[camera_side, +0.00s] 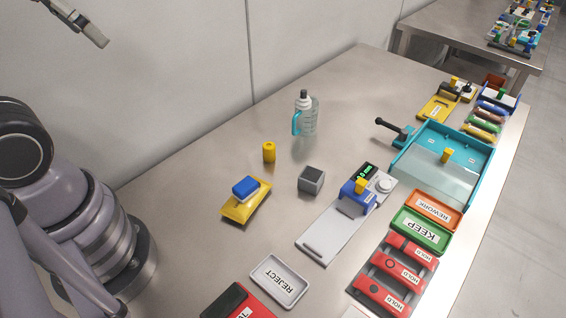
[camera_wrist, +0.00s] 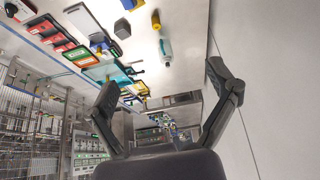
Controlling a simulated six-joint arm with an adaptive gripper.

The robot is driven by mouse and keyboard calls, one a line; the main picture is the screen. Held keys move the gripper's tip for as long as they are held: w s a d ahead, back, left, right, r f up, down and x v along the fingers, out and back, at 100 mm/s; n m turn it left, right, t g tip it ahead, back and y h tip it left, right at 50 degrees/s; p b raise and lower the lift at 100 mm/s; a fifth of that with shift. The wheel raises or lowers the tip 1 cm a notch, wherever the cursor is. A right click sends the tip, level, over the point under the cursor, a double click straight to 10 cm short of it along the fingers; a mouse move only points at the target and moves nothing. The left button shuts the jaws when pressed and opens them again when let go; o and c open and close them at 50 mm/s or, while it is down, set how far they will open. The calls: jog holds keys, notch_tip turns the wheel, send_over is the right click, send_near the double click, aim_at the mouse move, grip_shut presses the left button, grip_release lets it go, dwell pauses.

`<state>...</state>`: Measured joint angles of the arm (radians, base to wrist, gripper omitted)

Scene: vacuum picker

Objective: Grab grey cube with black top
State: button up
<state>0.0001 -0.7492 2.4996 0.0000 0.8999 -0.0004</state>
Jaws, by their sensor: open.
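The grey cube with a black top (camera_side: 311,180) sits on the metal table near the middle in the side view. It also shows at the upper middle of the wrist view (camera_wrist: 122,29). My gripper (camera_wrist: 168,103) is open and empty in the wrist view, its two fingers spread wide. It is well away from the cube, with nothing between its fingers. In the side view only part of my arm shows at the left, and the fingertips are not clearly seen there.
A yellow cylinder (camera_side: 269,152) and a clear bottle (camera_side: 306,115) stand behind the cube. A yellow tray with a blue block (camera_side: 245,200) lies left of it. A grey device with a blue block (camera_side: 333,222) lies right. A white REJECT tray (camera_side: 280,281) is in front.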

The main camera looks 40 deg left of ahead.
jog(key=n+g, duration=0.3)
jog(key=g, duration=0.3)
send_over(312, 174)
notch_tip(312, 174, down, 34)
jog(key=shift+w+a, duration=0.1)
notch_tip(312, 174, down, 6)
jog(key=shift+f, duration=0.25)
jog(key=c, duration=1.3)
